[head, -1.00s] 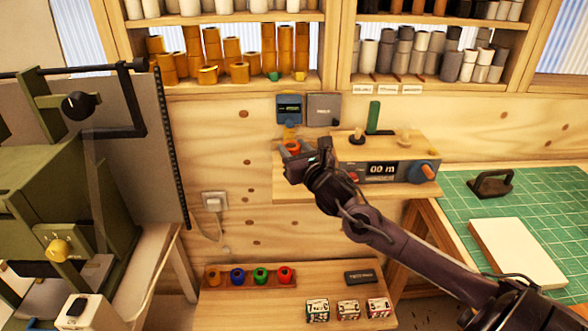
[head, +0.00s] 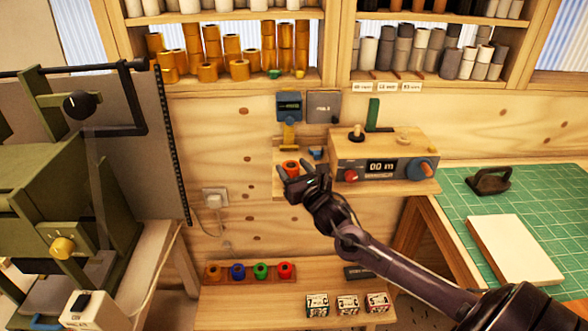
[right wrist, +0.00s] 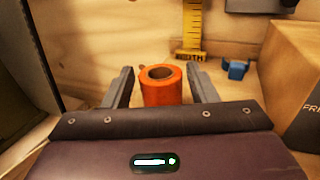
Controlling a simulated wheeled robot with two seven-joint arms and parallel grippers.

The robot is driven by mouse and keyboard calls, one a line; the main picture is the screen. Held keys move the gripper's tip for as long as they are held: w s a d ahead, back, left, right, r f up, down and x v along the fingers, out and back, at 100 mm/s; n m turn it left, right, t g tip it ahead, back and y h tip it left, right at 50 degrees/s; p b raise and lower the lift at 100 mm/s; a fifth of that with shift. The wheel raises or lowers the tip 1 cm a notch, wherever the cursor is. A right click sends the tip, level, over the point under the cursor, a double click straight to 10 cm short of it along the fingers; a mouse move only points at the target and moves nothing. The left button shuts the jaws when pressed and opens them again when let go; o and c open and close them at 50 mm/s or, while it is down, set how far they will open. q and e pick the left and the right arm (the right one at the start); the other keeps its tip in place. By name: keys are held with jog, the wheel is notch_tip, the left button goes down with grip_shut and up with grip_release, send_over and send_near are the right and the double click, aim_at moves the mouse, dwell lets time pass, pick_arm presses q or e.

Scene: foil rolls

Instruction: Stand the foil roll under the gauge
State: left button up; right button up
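An orange foil roll (head: 291,169) stands upright on the small wall shelf, left of the grey device. In the right wrist view the roll (right wrist: 163,84) stands between and beyond my two fingers, with a gap on each side. My right gripper (head: 296,178) is open just in front of the roll. The gauge is a blue box (head: 289,107) on the wall with a yellow ruler strip (head: 289,136) below it. In the right wrist view the strip (right wrist: 192,30) hangs behind the roll, slightly to its right. My left gripper is out of view.
The grey counter box (head: 384,158) stands right of the roll, and a small blue piece (right wrist: 235,68) lies between them. A lower bench (head: 230,305) holds a rack of coloured rolls (head: 249,272) and several small boxes. A green press (head: 60,200) stands at left.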

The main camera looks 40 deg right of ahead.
jog(key=shift+o, duration=0.7)
jog(key=shift+r, duration=0.1)
jog(key=s+a+b, duration=0.2)
jog(key=s, duration=0.9)
jog(key=shift+s, duration=0.4)
jog(key=shift+d, duration=0.1)
